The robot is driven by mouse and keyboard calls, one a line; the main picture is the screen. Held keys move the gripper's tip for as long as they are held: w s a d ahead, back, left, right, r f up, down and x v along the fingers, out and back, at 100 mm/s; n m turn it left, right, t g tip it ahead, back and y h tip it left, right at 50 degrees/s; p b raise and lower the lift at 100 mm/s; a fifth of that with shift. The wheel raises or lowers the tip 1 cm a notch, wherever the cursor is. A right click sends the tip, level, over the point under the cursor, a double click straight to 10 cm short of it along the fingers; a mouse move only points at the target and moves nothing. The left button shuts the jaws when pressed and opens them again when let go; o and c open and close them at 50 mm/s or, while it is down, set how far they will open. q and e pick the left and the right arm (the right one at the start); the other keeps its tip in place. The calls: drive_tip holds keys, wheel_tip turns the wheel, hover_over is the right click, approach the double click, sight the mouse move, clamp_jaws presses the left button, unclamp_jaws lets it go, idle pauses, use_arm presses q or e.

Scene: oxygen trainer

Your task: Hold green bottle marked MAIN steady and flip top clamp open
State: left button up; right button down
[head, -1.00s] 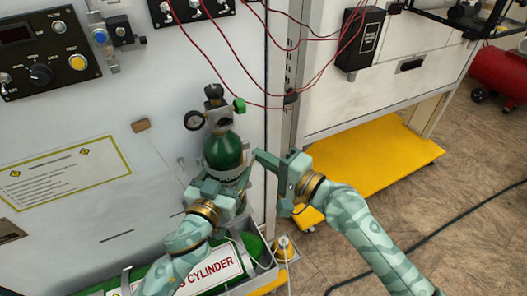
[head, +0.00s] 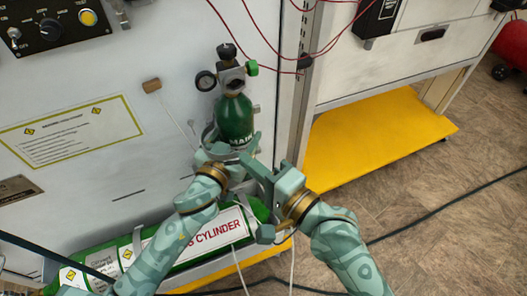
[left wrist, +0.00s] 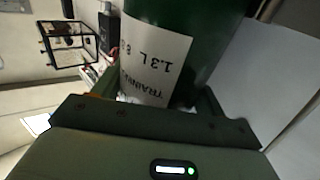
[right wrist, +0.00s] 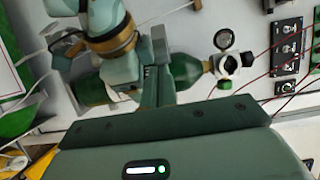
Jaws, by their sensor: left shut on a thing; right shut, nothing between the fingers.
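The green bottle (head: 235,118) marked MAIN stands upright against the white cabinet, with a valve and gauge on top. My left gripper (head: 222,156) is shut on its lower part. The bottle's white label also shows close up in the left wrist view (left wrist: 155,60). A grey curved piece, apparently the top clamp (head: 209,133), stands at the bottle's left side, off its front. My right gripper (head: 248,162) is shut and empty, just right of and below the MAIN lettering. Whether it touches the bottle is hidden. The right wrist view shows the bottle (right wrist: 186,72) sideways.
A lying green cylinder (head: 160,250) in a tray is below my left arm. Red wires (head: 275,68) hang above and right of the bottle. A yellow base (head: 375,140) juts out at right. A black cable (head: 440,212) crosses the floor.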

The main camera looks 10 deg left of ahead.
drive_tip(key=shift+s+a+m+t+h, duration=0.6)
drive_tip(key=shift+s+a+t, duration=0.1)
drive_tip(key=shift+s+a, duration=0.4)
drive_tip(key=v, duration=0.7)
drive_tip(key=shift+s+d, duration=0.15)
drive_tip(key=shift+s, duration=0.05)
drive_tip(key=shift+w, duration=0.1)
